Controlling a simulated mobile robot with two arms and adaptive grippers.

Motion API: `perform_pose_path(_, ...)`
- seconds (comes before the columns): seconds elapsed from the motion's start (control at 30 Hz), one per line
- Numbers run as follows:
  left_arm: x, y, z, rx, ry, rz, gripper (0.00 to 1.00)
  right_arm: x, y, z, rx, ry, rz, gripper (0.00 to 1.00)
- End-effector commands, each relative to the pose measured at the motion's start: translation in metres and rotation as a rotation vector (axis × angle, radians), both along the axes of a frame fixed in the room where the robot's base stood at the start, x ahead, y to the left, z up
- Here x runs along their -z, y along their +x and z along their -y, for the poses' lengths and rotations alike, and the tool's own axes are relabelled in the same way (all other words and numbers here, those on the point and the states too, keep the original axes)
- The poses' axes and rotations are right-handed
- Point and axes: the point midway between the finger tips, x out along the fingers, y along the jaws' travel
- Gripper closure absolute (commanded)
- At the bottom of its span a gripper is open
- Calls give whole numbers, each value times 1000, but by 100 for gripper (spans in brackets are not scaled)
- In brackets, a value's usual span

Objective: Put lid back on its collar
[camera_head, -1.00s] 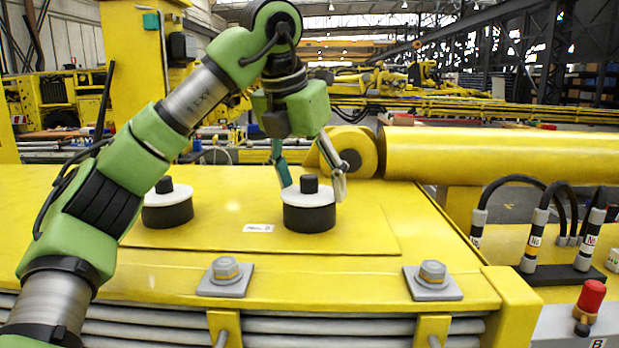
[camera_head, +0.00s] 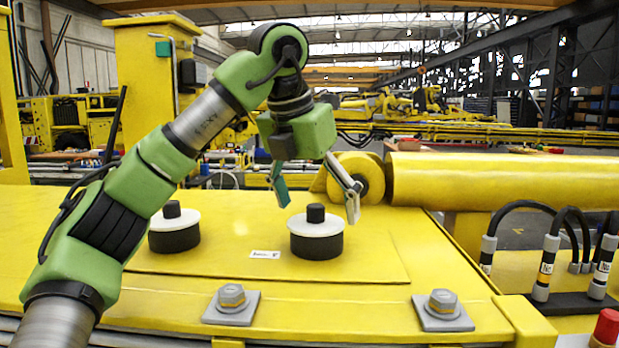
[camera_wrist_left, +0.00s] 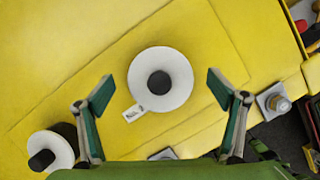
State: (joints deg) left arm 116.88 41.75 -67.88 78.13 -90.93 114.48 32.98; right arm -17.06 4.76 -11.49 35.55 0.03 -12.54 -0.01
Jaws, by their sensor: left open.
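A white round lid (camera_head: 316,228) with a black knob sits level on a black collar (camera_head: 316,246) on the yellow deck. From above, the lid shows in the left wrist view (camera_wrist_left: 178,92) as a white disc. My left gripper (camera_head: 318,210) is open just above this lid, its fingers apart on either side of the knob and holding nothing. In the left wrist view the open fingers (camera_wrist_left: 160,82) flank the lid with clear gaps. A second white lid (camera_head: 174,220) sits on another black collar (camera_head: 174,241) to the left. My right gripper is not in view.
A small white label (camera_head: 265,254) lies flat between the two collars. Bolted plates (camera_head: 231,304) and (camera_head: 443,310) line the deck's front edge. A thick yellow cylinder (camera_head: 500,178) lies behind right. Black hoses (camera_head: 545,207) stand at the right.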

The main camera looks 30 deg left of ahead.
Motion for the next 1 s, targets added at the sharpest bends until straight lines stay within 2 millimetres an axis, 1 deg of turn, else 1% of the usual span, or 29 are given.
perform_pose_path(0.03, -10, -3, 0, 0, -1, 6, 13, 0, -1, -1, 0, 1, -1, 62)
perform_pose_path(0.3, -54, -21, -1, -2, 0, 7, 13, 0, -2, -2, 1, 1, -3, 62)
perform_pose_path(0.53, -85, -35, -1, -1, 0, 6, 13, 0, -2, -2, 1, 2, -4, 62)
perform_pose_path(0.73, -98, -41, -1, 0, 1, 4, 13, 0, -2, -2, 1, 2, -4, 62)
perform_pose_path(1.0, -100, -42, -1, 1, -1, 2, 13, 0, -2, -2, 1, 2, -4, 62)
